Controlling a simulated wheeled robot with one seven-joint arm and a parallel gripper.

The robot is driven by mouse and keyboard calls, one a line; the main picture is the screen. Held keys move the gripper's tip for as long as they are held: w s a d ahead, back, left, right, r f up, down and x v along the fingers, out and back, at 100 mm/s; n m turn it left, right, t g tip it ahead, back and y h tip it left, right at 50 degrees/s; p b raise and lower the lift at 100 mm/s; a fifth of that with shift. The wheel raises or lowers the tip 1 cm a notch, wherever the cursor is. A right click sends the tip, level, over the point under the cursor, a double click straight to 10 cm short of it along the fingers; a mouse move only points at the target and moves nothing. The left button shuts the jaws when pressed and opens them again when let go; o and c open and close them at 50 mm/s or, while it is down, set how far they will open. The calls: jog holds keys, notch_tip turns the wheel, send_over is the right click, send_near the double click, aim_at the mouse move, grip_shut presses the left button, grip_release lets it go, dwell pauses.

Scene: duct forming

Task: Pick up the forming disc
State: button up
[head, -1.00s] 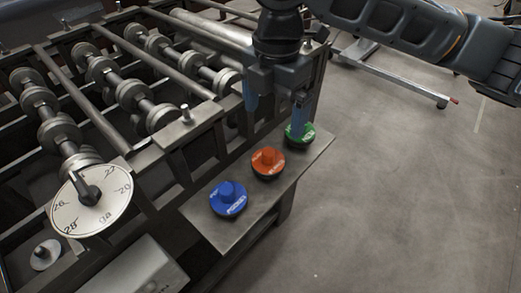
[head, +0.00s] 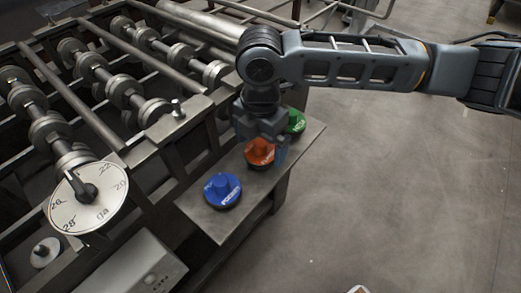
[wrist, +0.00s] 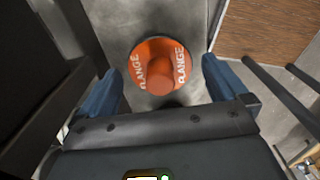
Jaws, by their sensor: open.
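Three discs with raised knobs stand in a row on a metal shelf (head: 211,221). The blue disc (head: 222,192) is nearest, the orange disc (head: 260,152) is in the middle and the green disc (head: 296,121) is farthest. My gripper (head: 262,150) is open above the orange disc and partly hides it and the green one. In the wrist view the orange disc (wrist: 160,65), lettered "FLANGE", lies between and ahead of the two blue fingers of my gripper (wrist: 160,85). The fingers appear apart from it.
The forming machine with its rollers (head: 88,63) fills the left side. A white numbered dial (head: 88,199) stands at its near corner, above a grey box (head: 138,275). Open floor (head: 400,185) lies to the right.

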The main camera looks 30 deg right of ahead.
jog(key=shift+f, duration=0.1)
jog(key=shift+c, duration=0.3)
jog(key=c, duration=1.3)
